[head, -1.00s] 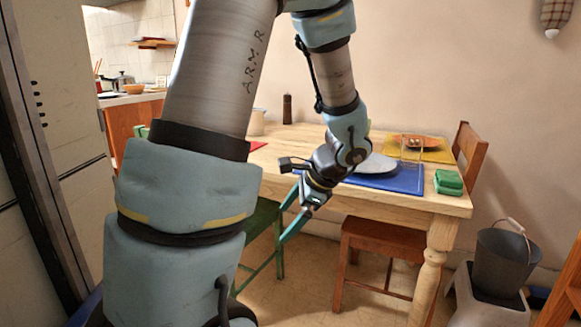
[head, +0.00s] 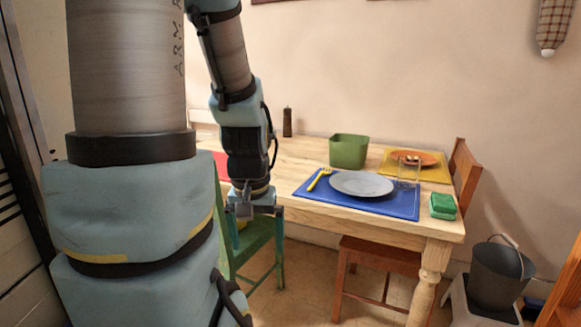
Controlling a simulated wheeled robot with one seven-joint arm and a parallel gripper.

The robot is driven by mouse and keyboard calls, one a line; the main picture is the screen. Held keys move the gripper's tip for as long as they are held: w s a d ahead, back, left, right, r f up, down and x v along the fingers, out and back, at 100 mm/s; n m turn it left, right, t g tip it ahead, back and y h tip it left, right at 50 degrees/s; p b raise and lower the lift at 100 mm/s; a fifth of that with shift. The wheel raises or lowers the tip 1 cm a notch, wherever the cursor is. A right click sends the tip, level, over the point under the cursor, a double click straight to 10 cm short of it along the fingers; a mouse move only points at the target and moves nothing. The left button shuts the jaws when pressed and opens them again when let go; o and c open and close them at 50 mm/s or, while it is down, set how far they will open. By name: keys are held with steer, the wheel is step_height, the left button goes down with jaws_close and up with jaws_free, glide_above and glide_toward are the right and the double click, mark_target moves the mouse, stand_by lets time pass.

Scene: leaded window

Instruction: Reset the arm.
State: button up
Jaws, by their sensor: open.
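My gripper (head: 256,230) hangs below my arm at the left of the picture, its two teal fingers pointing down and spread apart. It is open, with nothing seen between the fingers. It shows in front of the green chair (head: 246,245), left of the table's front edge. My arm comes down from the top of the picture, and its thick grey and blue links hide much of the left side.
A wooden table (head: 308,227) bears a blue mat (head: 393,207) with a grey plate (head: 362,184) and yellow fork, a green container (head: 348,151), a glass, an orange plate and a green box (head: 443,206). A brown chair (head: 380,255) and a bucket (head: 497,273) stand right.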

step_height(320, 180, up, 13)
steer(key=p, duration=1.1)
steer(key=shift+r, duration=0.2)
